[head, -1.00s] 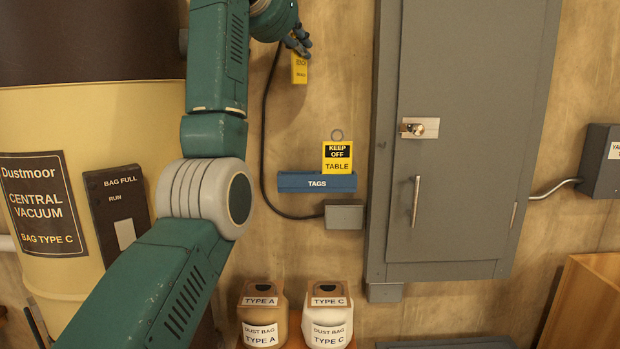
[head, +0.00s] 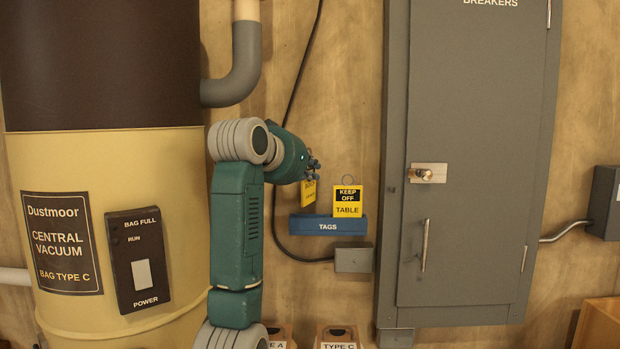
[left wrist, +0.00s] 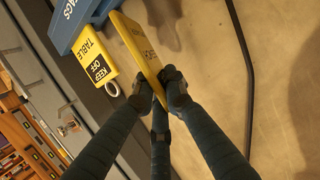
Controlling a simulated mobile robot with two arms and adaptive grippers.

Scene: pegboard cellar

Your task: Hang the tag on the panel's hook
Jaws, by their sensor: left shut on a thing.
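My right gripper is out of view.
A black cable (head: 275,190) runs down the wall to a grey box (head: 353,260) below the holder. The central vacuum (head: 160,170) stands at the left. The panel's door handle (head: 424,245) sticks out below the plate.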

